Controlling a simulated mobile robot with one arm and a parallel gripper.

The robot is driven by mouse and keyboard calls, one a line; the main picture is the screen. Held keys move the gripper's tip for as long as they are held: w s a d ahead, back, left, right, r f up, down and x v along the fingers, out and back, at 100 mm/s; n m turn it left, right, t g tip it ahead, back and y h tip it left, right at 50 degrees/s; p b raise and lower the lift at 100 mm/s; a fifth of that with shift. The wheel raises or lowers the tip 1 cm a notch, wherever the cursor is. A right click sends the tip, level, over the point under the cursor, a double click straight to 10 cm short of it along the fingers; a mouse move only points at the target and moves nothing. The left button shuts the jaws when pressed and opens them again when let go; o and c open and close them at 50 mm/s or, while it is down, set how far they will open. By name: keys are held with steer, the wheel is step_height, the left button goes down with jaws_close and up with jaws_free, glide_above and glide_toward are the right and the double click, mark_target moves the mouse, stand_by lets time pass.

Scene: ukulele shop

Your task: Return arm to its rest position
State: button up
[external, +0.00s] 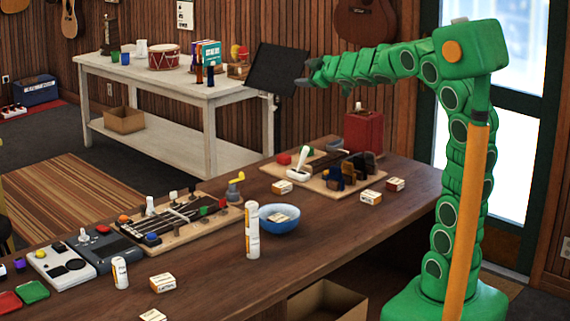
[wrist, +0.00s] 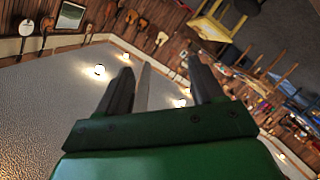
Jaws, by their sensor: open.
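My green arm stands at the right in the external view, raised and bent, with its forearm reaching left above the brown workbench (external: 335,260). My gripper (external: 306,76) is at the end of it, high over the bench. In the wrist view my gripper (wrist: 162,85) shows two dark fingers spread apart. Nothing shows between them but a thin pale strip that I cannot identify. The gripper is open and appears empty, well clear of the things on the bench.
The bench holds a blue bowl (external: 279,226), a white cylinder (external: 252,230), several small boxes and boards with parts. A red case (external: 363,132) stands at its far end. A dark panel (external: 277,69) appears close beside my gripper. A white table (external: 150,75) stands behind.

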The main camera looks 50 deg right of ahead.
steer(key=s+d+f+m+g+h, duration=0.2)
steer(key=s+d+f+m+g, duration=0.1)
steer(key=s, duration=0.4)
steer(key=s+d+f+m+g+h, duration=0.1)
steer(key=s+d+f+m+g, duration=0.1)
steer(key=s+d+f+g, duration=0.3)
steer(key=s+a+f+m+g+y, duration=0.1)
steer(key=s+a+f+g, duration=0.2)
steer(key=s, duration=0.8)
steer(key=s+a+f+g+y, duration=0.2)
steer(key=s+a+f, duration=0.6)
steer(key=s, duration=0.3)
steer(key=s+a+f+m+g+y, duration=0.1)
steer(key=s+a+f+g, duration=0.2)
steer(key=s, duration=0.7)
step_height(320, 180, down, 3)
steer(key=shift+s+a+f+m+g+y, duration=0.15)
steer(key=shift+s+a+m+g+y, duration=0.2)
steer(key=shift+a, duration=0.85)
